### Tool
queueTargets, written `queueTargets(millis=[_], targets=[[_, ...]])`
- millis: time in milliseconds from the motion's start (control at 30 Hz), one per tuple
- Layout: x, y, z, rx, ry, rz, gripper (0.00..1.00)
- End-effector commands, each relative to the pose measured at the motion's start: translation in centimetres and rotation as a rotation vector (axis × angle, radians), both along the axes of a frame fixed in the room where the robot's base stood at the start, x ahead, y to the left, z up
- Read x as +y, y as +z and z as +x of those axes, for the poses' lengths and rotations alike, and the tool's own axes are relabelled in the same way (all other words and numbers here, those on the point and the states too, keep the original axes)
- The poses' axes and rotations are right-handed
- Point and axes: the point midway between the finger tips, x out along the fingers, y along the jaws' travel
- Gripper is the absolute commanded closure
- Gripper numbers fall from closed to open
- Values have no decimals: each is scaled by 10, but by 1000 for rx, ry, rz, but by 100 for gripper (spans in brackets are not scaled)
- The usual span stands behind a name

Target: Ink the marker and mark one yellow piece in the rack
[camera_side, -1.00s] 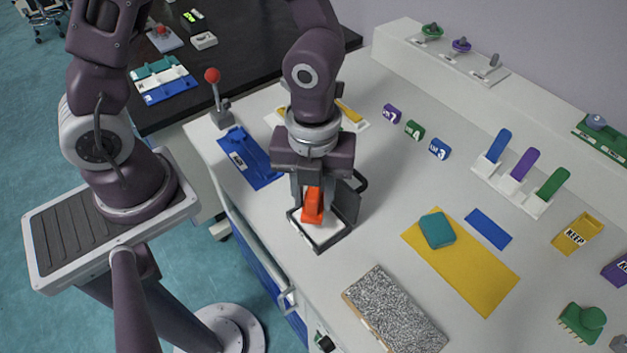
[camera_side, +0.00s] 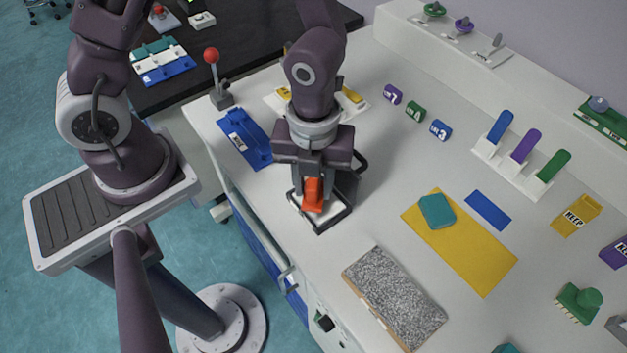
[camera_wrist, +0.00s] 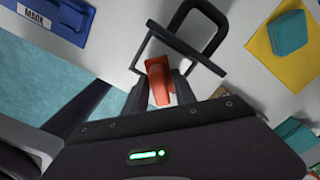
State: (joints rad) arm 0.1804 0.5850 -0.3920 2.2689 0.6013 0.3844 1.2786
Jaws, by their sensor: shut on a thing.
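My gripper (camera_side: 314,190) is shut on the orange-red marker (camera_side: 313,196), which points down. The marker is over the open black-framed ink pad (camera_side: 333,221), at or just above its white surface; I cannot tell if they touch. In the wrist view the marker (camera_wrist: 160,81) sits between my fingers, with the pad's frame (camera_wrist: 140,54) beyond it. Behind my arm stands a white rack (camera_side: 270,99) with yellow pieces (camera_side: 353,95) in it. My arm hides its middle.
A blue tray (camera_side: 247,137), labelled MARK in the wrist view (camera_wrist: 55,17), lies left of the pad. A red-knobbed lever (camera_side: 212,70) stands behind it. A speckled grey block (camera_side: 394,296) and a yellow mat (camera_side: 470,255) with a teal block (camera_side: 437,211) lie to the right.

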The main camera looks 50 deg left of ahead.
Motion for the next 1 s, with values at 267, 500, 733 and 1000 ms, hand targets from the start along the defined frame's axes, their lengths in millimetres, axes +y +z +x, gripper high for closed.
queueTargets(millis=[267, 500, 733, 1000], targets=[[0, -3, 0, 0, -1, 0, 94], [0, -5, 0, 0, -1, 0, 94], [0, -8, 0, 0, 1, 0, 94], [0, -10, 0, -1, 1, -1, 94]])
